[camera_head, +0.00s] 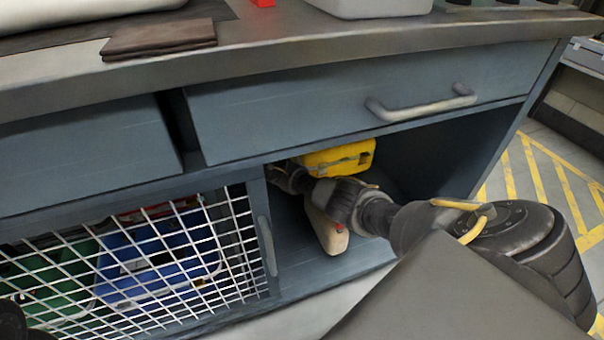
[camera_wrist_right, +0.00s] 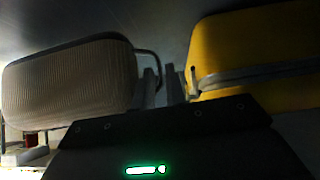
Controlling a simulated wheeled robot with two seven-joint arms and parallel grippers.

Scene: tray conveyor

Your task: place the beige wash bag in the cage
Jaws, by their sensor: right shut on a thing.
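The beige wash bag (camera_head: 325,232) is in the open cabinet bay under my right arm in the head view. In the right wrist view the ribbed beige bag (camera_wrist_right: 70,85) is at the left, with a dark rim and a thin loop on its right side. My right gripper (camera_wrist_right: 163,88) is shut at that loop, beside the bag. In the head view its fingers are hidden inside the bay. The cage (camera_head: 225,235), with a white wire mesh front, is at the lower left of the head view.
A yellow case (camera_head: 338,158) stands in the bay close to my right gripper; it fills the right of the wrist view (camera_wrist_right: 255,45). A blue bin (camera_head: 160,262) and a green bin (camera_head: 50,283) are behind the mesh. A drawer (camera_head: 350,95) overhangs the bay.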

